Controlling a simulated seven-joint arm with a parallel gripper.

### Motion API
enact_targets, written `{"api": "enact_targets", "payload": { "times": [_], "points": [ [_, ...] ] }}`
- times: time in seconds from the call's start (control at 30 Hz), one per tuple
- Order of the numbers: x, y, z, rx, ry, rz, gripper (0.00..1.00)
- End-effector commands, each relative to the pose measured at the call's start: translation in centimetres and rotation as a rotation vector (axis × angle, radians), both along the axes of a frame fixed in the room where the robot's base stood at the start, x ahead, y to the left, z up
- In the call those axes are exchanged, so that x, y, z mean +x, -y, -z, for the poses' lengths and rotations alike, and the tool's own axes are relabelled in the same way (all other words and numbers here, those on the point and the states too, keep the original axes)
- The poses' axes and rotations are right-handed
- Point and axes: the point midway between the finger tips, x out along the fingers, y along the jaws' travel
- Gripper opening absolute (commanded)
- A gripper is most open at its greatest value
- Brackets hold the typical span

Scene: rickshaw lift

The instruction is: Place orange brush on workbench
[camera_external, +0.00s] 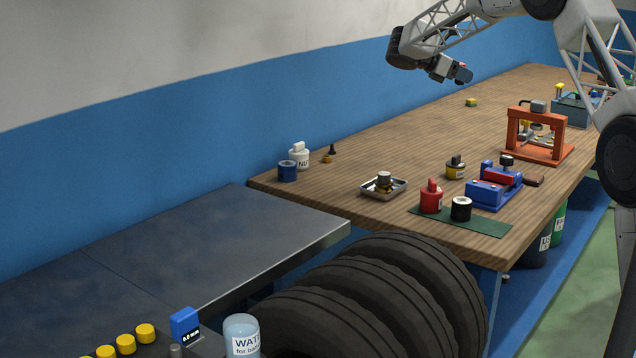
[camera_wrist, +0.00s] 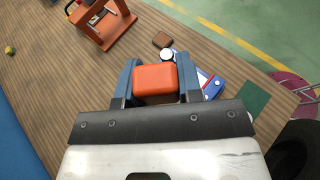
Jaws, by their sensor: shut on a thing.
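My gripper (camera_external: 462,74) is raised above the far part of the wooden workbench (camera_external: 410,150), clear of its surface. In the wrist view, my gripper (camera_wrist: 157,78) has its two blue fingers on either side of the orange brush (camera_wrist: 155,80), which shows as a rounded orange block with a brown part below. The brush is held between the fingers. Bare bench planks (camera_wrist: 60,100) show beneath and to the left in the wrist view. The brush is hardly visible in the external view.
An orange press (camera_external: 535,135), a blue vise (camera_external: 494,187), a red can (camera_external: 431,197), a black-and-white roll (camera_external: 461,209) and a metal tray (camera_external: 383,188) stand on the bench. A small yellow item (camera_external: 471,102) lies near the back. The bench's middle-left is mostly clear. Tires (camera_external: 370,290) stand in front.

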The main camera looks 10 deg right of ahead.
Motion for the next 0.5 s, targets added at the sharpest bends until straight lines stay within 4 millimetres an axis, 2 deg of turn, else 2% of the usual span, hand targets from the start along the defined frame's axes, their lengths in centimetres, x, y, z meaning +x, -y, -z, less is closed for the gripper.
{"api": "enact_targets", "payload": {
  "times": [0.17,0.5],
  "points": [
    [0.0,0.0,4.1,-0.001,-0.005,0.000,0.10],
    [0.0,0.0,15.6,-0.002,-0.005,-0.001,0.10]
  ]
}}
